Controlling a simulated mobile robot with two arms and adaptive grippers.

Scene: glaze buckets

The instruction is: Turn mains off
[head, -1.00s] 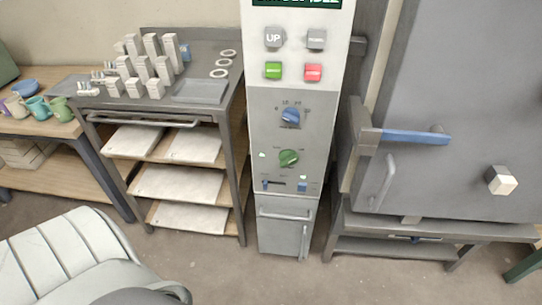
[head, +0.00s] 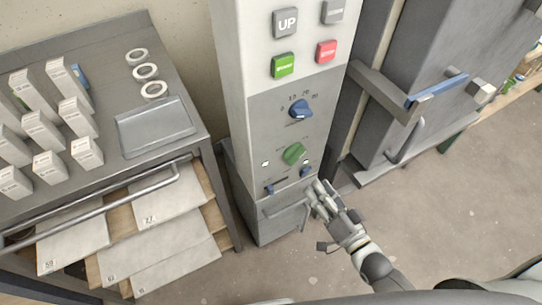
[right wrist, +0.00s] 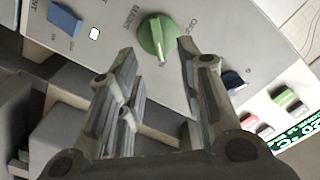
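My right gripper (head: 321,190) is in front of the panel's lower right, below the green knob. In the right wrist view its two fingers (right wrist: 158,52) are apart and empty, with the green knob (right wrist: 158,36) showing between and beyond them. The blue switch (right wrist: 65,19) and a lit indicator (right wrist: 94,33) are at upper left. My left gripper is not in view.
A green button (head: 283,65) and a red button (head: 327,51) sit higher on the column. A metal cart (head: 110,172) with boxes, rings and a tray stands left. The grey kiln door with a blue-gripped handle (head: 438,91) is at right. Floor is free at lower right.

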